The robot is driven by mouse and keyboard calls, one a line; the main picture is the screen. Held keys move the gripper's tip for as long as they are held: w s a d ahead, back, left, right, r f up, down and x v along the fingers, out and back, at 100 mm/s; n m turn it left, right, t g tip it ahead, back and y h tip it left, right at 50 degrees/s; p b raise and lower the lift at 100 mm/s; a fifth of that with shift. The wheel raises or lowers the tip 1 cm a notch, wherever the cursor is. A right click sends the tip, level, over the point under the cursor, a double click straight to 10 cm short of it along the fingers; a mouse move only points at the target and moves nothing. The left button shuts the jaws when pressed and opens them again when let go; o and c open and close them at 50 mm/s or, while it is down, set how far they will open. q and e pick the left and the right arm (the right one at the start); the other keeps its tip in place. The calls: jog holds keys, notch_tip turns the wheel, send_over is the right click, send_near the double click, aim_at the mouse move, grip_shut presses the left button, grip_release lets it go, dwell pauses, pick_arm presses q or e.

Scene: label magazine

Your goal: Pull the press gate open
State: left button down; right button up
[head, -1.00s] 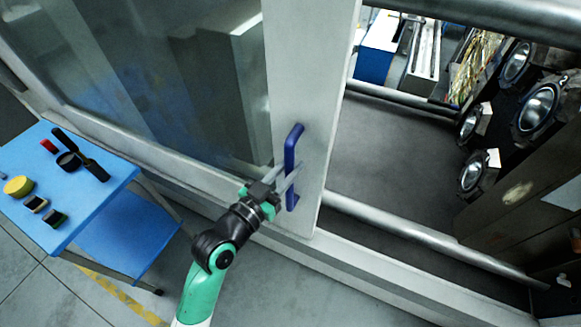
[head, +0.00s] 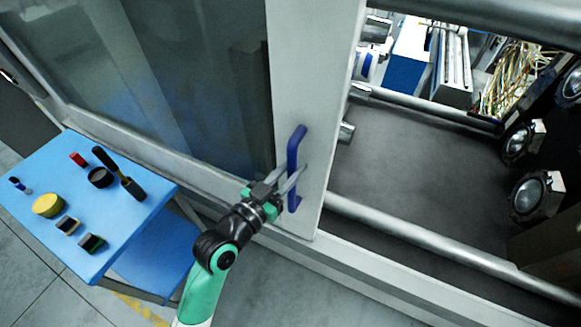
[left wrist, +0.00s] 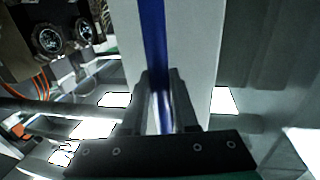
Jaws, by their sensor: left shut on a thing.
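The press gate (head: 322,110) is a pale grey frame with a large glass pane (head: 180,80). Its right edge post carries a blue upright handle (head: 293,165). My left gripper (head: 290,183) is shut on the handle's lower half. In the left wrist view the two fingers (left wrist: 165,105) stand on either side of the blue handle bar (left wrist: 154,40), with the pale post behind it. To the right of the post is an opening with a dark floor. My right gripper is not in view.
Steel rails (head: 440,240) cross the opening. Round metal fittings (head: 527,195) stand at its right. Grey floor is clear in front.

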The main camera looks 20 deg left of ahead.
pick_arm(q)
jog(key=c, duration=0.7)
grip_release()
jog(key=shift+d, duration=0.1)
jog(key=v, duration=1.1)
jog(key=shift+s, duration=0.35)
